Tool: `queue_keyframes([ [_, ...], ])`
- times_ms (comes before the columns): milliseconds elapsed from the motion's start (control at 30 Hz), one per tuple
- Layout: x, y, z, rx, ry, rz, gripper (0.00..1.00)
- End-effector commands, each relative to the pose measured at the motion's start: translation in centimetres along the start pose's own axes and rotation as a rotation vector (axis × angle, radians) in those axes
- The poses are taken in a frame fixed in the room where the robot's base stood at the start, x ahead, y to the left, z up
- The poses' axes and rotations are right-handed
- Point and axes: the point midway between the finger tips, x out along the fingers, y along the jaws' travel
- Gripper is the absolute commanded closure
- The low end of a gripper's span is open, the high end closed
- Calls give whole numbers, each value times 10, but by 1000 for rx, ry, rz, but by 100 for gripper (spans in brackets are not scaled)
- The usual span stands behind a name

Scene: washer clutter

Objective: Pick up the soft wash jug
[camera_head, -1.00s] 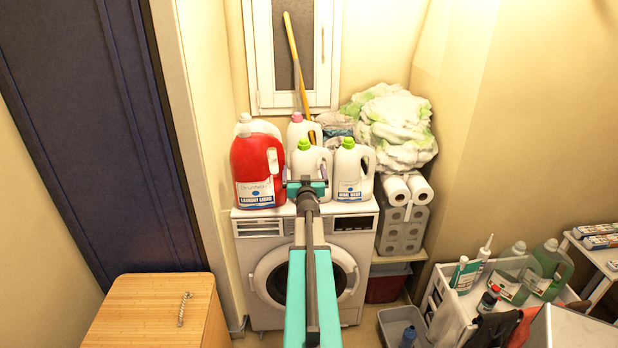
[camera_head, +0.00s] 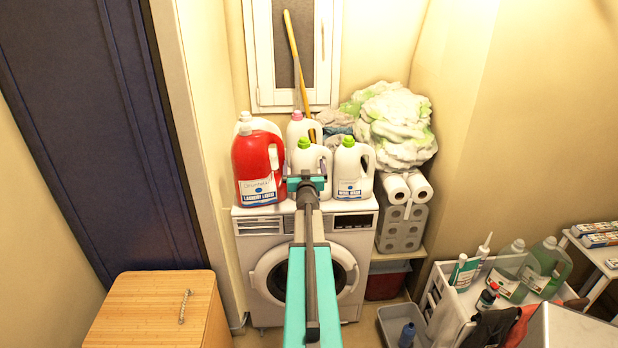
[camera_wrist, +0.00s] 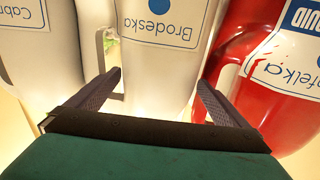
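Two white jugs with green caps stand at the front of the washing machine top. The middle one (camera_head: 311,157) is in front of my gripper (camera_head: 306,183), which covers its lower front. In the wrist view, upside down, this jug (camera_wrist: 165,62) reads "Brodeska", and my open fingers (camera_wrist: 155,84) reach along both its sides. A light gap shows beside the left finger; contact on the right cannot be told. The right green-capped jug (camera_head: 349,165) appears to read "WOOL WASH". The words "soft wash" are not legible on any jug.
A red laundry liquid jug (camera_head: 257,165) stands close on the left. A pink-capped white jug (camera_head: 298,129) and another white jug stand behind. Piled cloths (camera_head: 395,125) and paper rolls (camera_head: 396,188) are at the right. The washing machine (camera_head: 352,240) is below.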

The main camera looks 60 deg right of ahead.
Motion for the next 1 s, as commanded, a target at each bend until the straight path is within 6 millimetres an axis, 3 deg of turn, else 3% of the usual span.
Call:
queue_keyframes([
  [67,0,0,0,-1,-1,0,14],
  [467,0,0,0,0,0,0,82],
  [1000,0,0,-10,-2,7,-1,82],
])
